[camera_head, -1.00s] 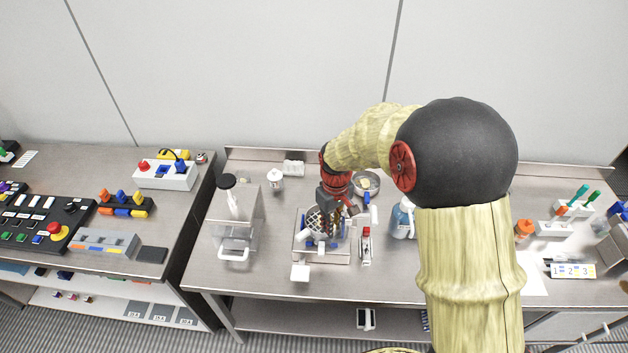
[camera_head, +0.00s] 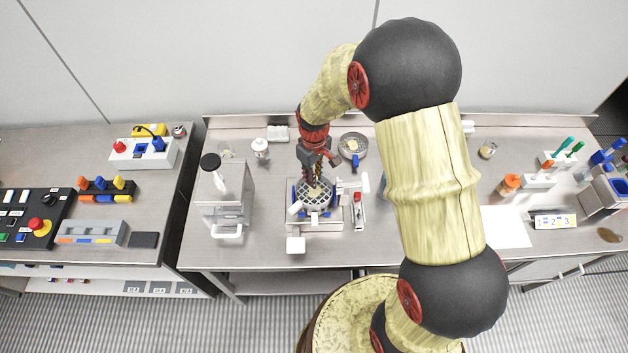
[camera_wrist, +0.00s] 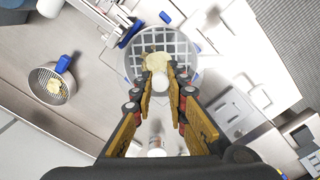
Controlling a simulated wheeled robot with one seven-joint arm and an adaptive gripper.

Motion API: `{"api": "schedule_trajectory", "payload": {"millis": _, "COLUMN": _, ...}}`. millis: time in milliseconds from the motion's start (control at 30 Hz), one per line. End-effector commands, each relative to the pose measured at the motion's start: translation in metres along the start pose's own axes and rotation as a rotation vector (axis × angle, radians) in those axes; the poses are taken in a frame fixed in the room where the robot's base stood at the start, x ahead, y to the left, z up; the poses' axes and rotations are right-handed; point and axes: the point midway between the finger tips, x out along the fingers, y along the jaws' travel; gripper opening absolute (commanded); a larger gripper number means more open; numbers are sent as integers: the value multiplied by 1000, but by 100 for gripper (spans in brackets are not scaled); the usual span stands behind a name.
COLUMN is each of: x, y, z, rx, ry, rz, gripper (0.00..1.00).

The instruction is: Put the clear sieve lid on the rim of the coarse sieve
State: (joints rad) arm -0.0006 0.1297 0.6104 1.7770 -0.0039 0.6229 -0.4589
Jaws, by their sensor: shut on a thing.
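The coarse sieve (camera_head: 316,196), a round drum with a wide grid, sits on a small metal stand with blue parts on the middle table. In the wrist view its grid (camera_wrist: 134,62) lies just beyond my fingertips, with a pale yellow lump at its near side. My gripper (camera_head: 313,180) points down over the back part of the sieve. In the wrist view my gripper (camera_wrist: 161,82) is shut on a small whitish knob (camera_wrist: 160,82), which seems to belong to the clear sieve lid. The lid's disc is hard to make out. I cannot tell whether it touches the rim.
A second sieve (camera_head: 353,143) with a blue handle and yellowish contents stands behind right. A red-topped device (camera_head: 358,210) stands close right of the stand. A metal machine (camera_head: 222,207) is at the left, a white jar (camera_head: 260,148) behind. The table front is mostly clear.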

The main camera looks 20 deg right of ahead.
Motion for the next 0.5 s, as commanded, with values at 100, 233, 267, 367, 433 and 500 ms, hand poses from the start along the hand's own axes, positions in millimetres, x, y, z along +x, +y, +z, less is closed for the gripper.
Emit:
{"api": "schedule_trajectory", "payload": {"millis": 100, "x": 18, "y": 0, "z": 1, "rx": 0, "ry": -4, "rz": -2, "gripper": 0}}
{"api": "schedule_trajectory", "payload": {"millis": 233, "x": 28, "y": 0, "z": 0, "rx": 0, "ry": 0, "rz": 0, "gripper": 0}}
{"api": "schedule_trajectory", "payload": {"millis": 267, "x": 28, "y": 0, "z": 0, "rx": 0, "ry": 1, "rz": 0, "gripper": 0}}
{"api": "schedule_trajectory", "payload": {"millis": 367, "x": 27, "y": 0, "z": 0, "rx": 0, "ry": 0, "rz": 0, "gripper": 0}}
{"api": "schedule_trajectory", "payload": {"millis": 433, "x": 28, "y": 0, "z": 0, "rx": 0, "ry": 0, "rz": 0, "gripper": 0}}
{"api": "schedule_trajectory", "payload": {"millis": 500, "x": 29, "y": 0, "z": 0, "rx": 0, "ry": 0, "rz": 0, "gripper": 0}}
